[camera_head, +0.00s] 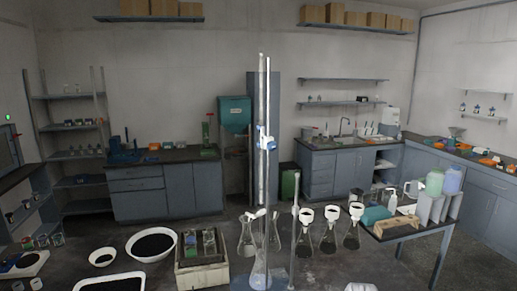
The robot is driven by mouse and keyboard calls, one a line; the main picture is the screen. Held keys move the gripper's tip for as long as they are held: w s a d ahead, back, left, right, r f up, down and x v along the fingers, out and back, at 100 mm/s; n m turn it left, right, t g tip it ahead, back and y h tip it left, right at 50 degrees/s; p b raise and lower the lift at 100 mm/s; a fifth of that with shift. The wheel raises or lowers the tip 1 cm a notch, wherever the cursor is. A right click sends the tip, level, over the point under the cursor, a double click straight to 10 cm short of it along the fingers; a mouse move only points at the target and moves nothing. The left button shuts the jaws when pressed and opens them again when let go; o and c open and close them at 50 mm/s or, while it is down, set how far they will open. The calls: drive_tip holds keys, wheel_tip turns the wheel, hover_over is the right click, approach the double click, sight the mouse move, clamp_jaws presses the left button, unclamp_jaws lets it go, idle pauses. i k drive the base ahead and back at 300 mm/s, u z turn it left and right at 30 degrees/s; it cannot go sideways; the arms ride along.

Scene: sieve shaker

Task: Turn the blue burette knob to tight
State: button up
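A tall glass burette (261,100) stands upright at the centre of the head view, beside a thin metal stand rod (268,90). A small blue and white fitting (266,143) sits at about mid-height on them. I cannot tell whether it is the blue knob or a clamp, nor how it is turned. A small white part (255,214) shows lower down near the burette's lower end. A conical flask (261,266) stands below, at the bottom of the view. My gripper is not in view.
Flasks with dark-filled funnels (331,215) stand right of the burette, and a shorter metal rod (294,240) is close by. White bowls (152,262) of dark material and a box of jars (203,277) are left. A side table (405,235) with bottles stands right.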

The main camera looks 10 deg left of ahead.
sight(271, 145)
drive_tip(key=u, duration=0.4)
drive_tip(key=k, duration=1.3)
drive_tip(key=z, duration=0.75)
drive_tip(key=i, duration=1)
drive_tip(key=u, duration=0.05)
